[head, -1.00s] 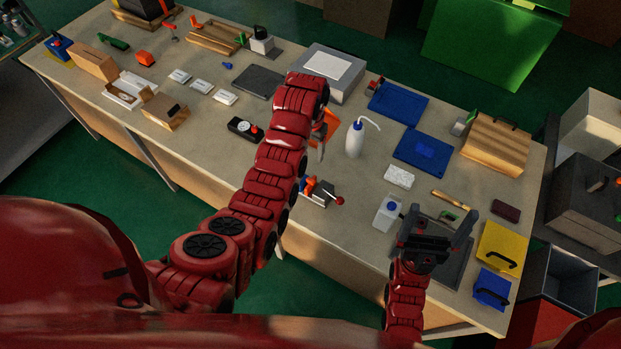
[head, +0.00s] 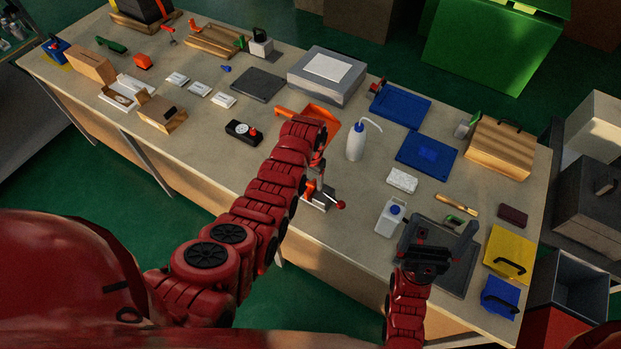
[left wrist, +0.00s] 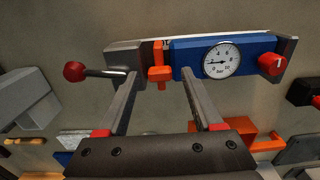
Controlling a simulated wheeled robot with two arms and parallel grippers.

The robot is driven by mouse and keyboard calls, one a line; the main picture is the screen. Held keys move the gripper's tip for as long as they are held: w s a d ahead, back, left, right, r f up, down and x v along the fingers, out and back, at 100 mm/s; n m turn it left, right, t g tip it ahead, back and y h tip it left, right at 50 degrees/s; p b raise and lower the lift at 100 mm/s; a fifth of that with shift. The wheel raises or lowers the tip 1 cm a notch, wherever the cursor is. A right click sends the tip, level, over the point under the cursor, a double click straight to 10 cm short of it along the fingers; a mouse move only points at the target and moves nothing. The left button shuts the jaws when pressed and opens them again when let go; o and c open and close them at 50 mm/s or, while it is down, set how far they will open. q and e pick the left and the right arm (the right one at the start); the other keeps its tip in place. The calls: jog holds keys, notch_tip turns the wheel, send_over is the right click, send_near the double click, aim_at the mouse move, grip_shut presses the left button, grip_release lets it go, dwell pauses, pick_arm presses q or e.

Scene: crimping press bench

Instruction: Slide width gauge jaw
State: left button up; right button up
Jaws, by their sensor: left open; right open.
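The width gauge in the left wrist view has a blue body (left wrist: 240,57) with a round white dial (left wrist: 221,60), a red knob at its right end and a dark block with a red-balled lever at its left. Its orange jaw (left wrist: 160,73) sits between the dark block and the blue body. My left gripper (left wrist: 160,78) is open, its fingers on either side of the orange jaw; contact cannot be told. In the head view the gauge (head: 322,199) is partly hidden by my left arm. My right gripper (head: 438,236) is open and empty above a dark grey tray (head: 455,272).
A white squeeze bottle (head: 356,142) and an orange bin (head: 322,115) stand behind the gauge. Blue trays (head: 426,151) lie farther right. The bench front left of my left arm is mostly clear.

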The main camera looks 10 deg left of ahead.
pick_arm(q)
jog(key=shift+f, duration=0.15)
jog(key=shift+c, duration=0.3)
grip_shut()
dwell(1.1)
